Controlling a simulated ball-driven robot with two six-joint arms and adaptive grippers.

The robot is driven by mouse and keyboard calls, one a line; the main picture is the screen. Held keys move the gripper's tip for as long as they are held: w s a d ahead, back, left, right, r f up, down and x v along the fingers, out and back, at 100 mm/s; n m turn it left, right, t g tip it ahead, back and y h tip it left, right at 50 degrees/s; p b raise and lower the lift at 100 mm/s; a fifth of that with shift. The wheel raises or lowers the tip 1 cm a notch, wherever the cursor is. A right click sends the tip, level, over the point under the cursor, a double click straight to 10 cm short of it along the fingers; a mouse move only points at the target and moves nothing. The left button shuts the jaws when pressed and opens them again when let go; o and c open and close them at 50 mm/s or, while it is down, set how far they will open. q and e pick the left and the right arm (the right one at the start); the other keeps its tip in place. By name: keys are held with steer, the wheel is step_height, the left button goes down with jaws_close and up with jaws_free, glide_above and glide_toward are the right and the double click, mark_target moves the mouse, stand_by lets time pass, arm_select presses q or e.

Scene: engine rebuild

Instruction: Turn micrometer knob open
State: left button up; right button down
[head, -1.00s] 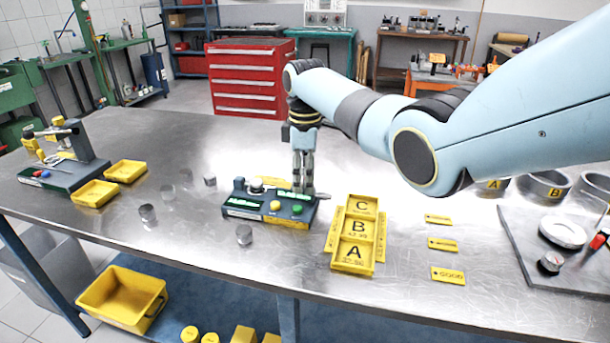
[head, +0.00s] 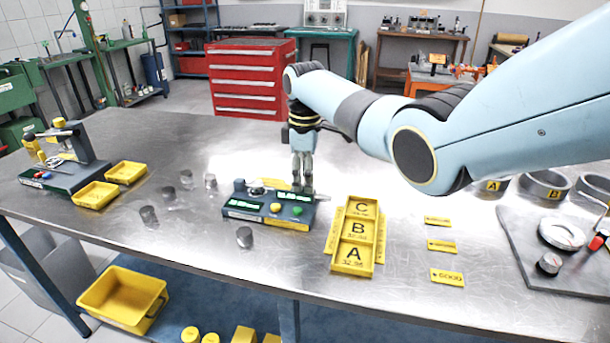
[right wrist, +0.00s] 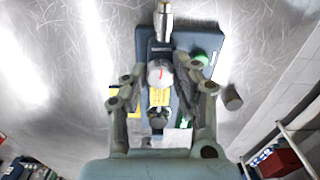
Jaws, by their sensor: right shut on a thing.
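In the right wrist view the silver end of the micrometer (right wrist: 163,20) lies beyond the fingers, and the right gripper (right wrist: 163,92) straddles the barrel. The fingers mostly hide the knob. My left gripper is out of view.
Several grey cylinders (head: 244,237) stand left of the unit. A yellow A-B-C tray (head: 355,240) is close on the right, with yellow tags (head: 447,277) beyond. Yellow bins (head: 96,194) and a gauge stand (head: 70,165) are at the left.

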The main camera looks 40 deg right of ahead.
steer(key=m+p, duration=0.1)
steer(key=m, duration=0.1)
steer(key=m+p, duration=0.1)
steer(key=shift+r+m+p, duration=0.2)
steer(key=shift+m+p, duration=0.15)
steer(key=shift+m, duration=0.05)
steer(key=m+p, duration=0.1)
steer(key=m, duration=0.1)
steer(key=shift+m, duration=0.4)
steer(key=m+p, duration=0.1)
steer(key=m, duration=0.2)
steer(key=shift+f+m, duration=0.1)
steer(key=shift+m, duration=0.3)
steer(key=m+p, duration=0.1)
steer(key=m, duration=0.5)
steer(key=shift+a, duration=0.1)
steer(key=m+p, duration=0.1)
steer(key=m, duration=0.5)
steer(key=shift+w+m, duration=0.1)
steer(key=shift+m, duration=0.2)
steer(key=c, duration=1)
jaws_free()
